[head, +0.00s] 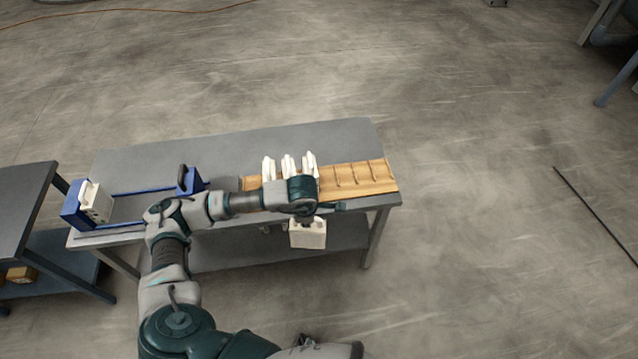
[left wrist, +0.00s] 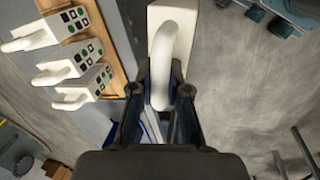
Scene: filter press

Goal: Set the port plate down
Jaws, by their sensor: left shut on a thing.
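My left gripper (head: 307,217) is shut on the white curved handle of the port plate (head: 308,236), a cream block. The plate hangs below the gripper, just off the table's front edge in the head view. In the left wrist view the handle stands between the fingers (left wrist: 163,95), with the plate (left wrist: 184,22) behind it. A wooden rack (head: 375,176) with slots lies along the table's right part. Three white-handled plates (head: 288,165) stand in its left part; the slots to their right look empty. My right gripper is not in view.
A blue press frame (head: 75,212) with rails stands on the grey table (head: 240,144) at left. A white plate (head: 97,203) sits against its left end, and a blue block (head: 187,181) stands at its right end. Another table (head: 20,205) is at far left.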

